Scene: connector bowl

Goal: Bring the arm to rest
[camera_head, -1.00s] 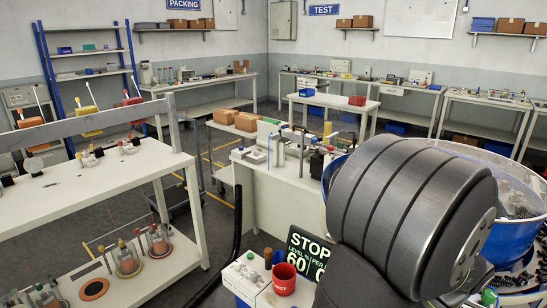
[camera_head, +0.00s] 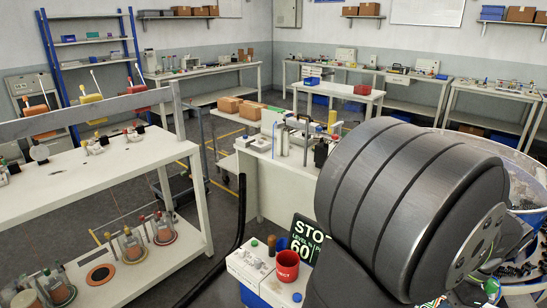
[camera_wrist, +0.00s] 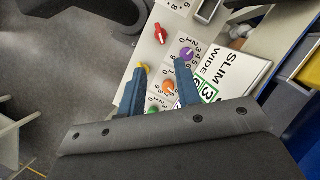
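My gripper (camera_wrist: 160,64) shows in the wrist view with its two blue-grey fingers spread apart and nothing held between them. Beyond the fingers is a white panel with a red knob (camera_wrist: 160,33), a purple knob (camera_wrist: 186,54) and an orange knob (camera_wrist: 168,88). Whether the fingers touch the panel I cannot tell. In the head view a large dark rounded link of my arm fills the right side. My gripper is hidden or out of frame there.
A red cup (camera_head: 287,266) stands by a dark sign reading STOP (camera_head: 304,238) at the bottom. A sign reading SLIM and WIDE (camera_wrist: 228,70) lies close to the right finger. A white bench (camera_head: 75,190) stands at the left, with open floor (camera_head: 226,205) beside it.

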